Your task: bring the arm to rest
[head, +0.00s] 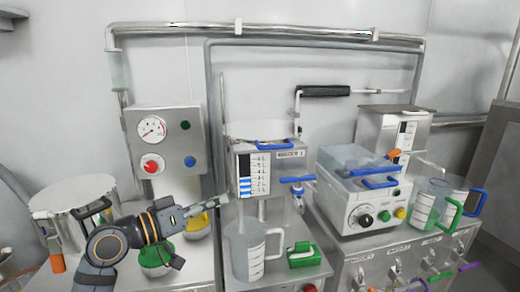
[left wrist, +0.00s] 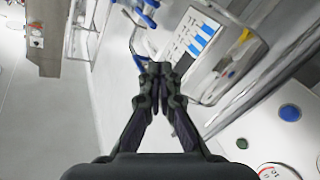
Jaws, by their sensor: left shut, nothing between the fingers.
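My left arm comes in from the lower left in the head view. Its gripper (head: 207,206) points to the right, in front of the control box with the gauge and left of the metal dosing unit. In the left wrist view the fingers of this gripper (left wrist: 159,70) meet at the tips, shut with nothing between them. Behind the fingertips the dosing unit's level scale (left wrist: 195,38) shows, tilted. My right gripper does not show in either view.
A control box (head: 165,150) stands behind my arm. A bath-like device (head: 365,190) is further right. A lidded metal vessel (head: 75,195) is at left.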

